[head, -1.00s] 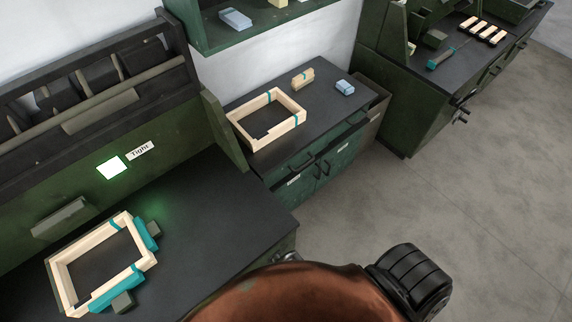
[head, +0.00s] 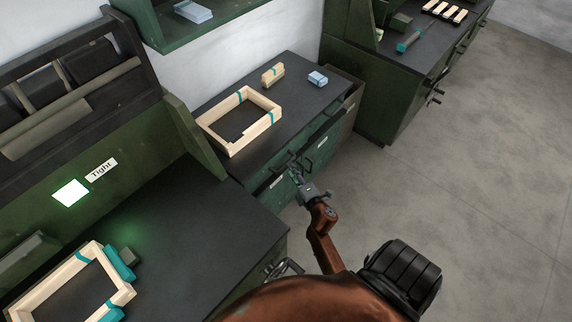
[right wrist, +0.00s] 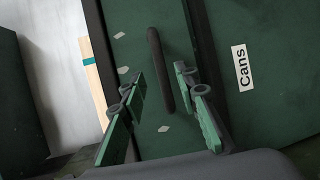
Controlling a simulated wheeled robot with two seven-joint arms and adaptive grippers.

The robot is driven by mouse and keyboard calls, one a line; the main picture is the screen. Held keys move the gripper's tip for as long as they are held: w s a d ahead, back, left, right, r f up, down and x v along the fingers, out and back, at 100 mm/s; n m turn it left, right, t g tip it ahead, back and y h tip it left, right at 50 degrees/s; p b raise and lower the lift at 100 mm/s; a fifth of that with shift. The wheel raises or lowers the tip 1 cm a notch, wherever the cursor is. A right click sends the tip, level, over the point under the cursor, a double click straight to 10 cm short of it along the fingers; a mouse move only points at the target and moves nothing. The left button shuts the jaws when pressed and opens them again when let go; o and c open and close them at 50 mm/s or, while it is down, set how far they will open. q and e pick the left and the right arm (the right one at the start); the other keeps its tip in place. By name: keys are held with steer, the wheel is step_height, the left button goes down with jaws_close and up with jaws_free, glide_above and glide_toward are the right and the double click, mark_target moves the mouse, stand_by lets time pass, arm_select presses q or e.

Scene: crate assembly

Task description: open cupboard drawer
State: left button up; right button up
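The low green cupboard (head: 245,171) stands between the benches, with a drawer under its dark top and labelled doors below. In the right wrist view, the drawer front (right wrist: 122,18) carries a dark bar handle (right wrist: 155,55). The drawer looks shut. My right gripper (head: 297,172) is at the cupboard's front in the head view. In the right wrist view, the right gripper's fingers (right wrist: 158,88) are open, one on each side of the handle, with gaps visible. Whether the tips reach past the bar is unclear. My left gripper is not in view.
A wooden crate frame (head: 206,123) and small blocks (head: 273,74) lie on the cupboard top. A workbench (head: 224,220) with another frame (head: 40,288) is at the left. Another bench (head: 383,100) stands to the right. The floor (head: 470,190) at the right is clear.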

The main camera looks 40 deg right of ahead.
steer(key=b+x, duration=0.1)
steer(key=x, duration=0.5)
steer(key=shift+f, duration=0.1)
steer(key=shift+c, duration=0.3)
steer(key=shift+s, duration=0.1)
jaws_close()
